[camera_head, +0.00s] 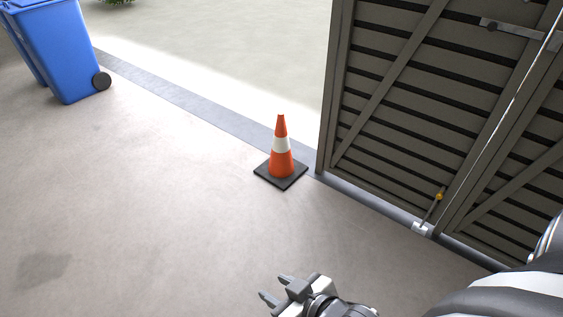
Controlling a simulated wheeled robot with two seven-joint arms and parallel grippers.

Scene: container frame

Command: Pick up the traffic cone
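The traffic cone (281,158) is orange with a white band and a black square base. It stands upright on the concrete floor, near the middle of the head view, close to the gate's left end. My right gripper (275,289) is at the bottom of the view, below the cone in the picture and apart from it. Its two fingers are spread with a gap between them, and nothing shows in the gap. My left gripper is not in view.
A dark slatted gate (400,110) stands to the right of the cone, with a bolt (438,197) near its foot. A blue wheeled bin (62,45) stands at the upper left. The floor between my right gripper and the cone is clear.

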